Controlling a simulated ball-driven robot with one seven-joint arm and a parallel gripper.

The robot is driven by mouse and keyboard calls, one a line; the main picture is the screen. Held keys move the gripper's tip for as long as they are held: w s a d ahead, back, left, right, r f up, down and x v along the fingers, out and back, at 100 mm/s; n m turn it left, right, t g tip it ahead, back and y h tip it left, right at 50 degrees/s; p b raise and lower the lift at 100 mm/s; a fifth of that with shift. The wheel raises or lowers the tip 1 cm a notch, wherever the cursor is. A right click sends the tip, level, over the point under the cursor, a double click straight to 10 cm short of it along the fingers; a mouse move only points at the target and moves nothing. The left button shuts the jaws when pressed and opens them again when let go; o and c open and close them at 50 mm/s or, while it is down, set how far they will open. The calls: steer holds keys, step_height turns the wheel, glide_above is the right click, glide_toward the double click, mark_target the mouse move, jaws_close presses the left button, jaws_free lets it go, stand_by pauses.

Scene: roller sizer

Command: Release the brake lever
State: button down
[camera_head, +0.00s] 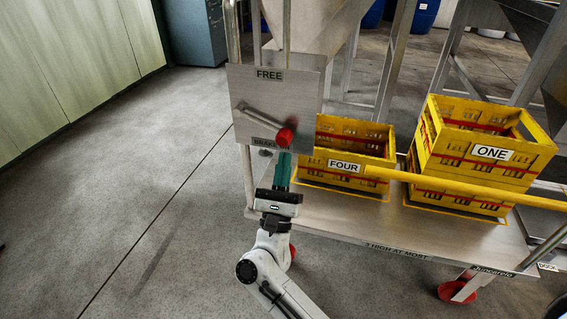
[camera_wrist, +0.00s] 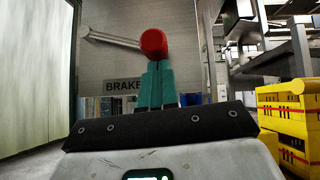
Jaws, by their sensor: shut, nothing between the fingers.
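The brake lever (camera_head: 260,117) is a grey bar with a red knob (camera_head: 285,137) on a metal plate (camera_head: 246,82). The plate reads FREE at the top and BRAKE at the bottom. The bar slopes down to the right, with the knob end near the BRAKE label. The lever (camera_wrist: 110,39) also shows in the wrist view, its red knob (camera_wrist: 154,43) right above my fingertips. My gripper (camera_head: 284,155) has green fingers, shut together and empty, just below the knob. In the wrist view the fingertips (camera_wrist: 160,66) overlap the knob's lower edge; I cannot tell whether they touch it.
Yellow crates labelled FOUR (camera_head: 344,167) and ONE (camera_head: 492,153) stand on the metal cart deck (camera_head: 385,226) to the right. A yellow rail (camera_head: 450,186) crosses in front of them. The floor (camera_head: 130,190) to the left is clear.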

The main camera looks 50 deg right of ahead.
steer(key=shift+r, duration=0.4)
steer(key=shift+r, duration=0.1)
step_height(320, 180, up, 10)
steer(key=s+n+t+y+p, duration=0.2)
steer(key=n+t+y+p, duration=0.6)
steer(key=n+y+p, duration=0.3)
steer(key=d+n+p, duration=0.1)
steer(key=n+p, duration=0.3)
steer(key=n, duration=0.1)
steer(key=shift+s, duration=0.25)
steer(key=shift+r+p, duration=0.1)
steer(key=shift+p, duration=0.25)
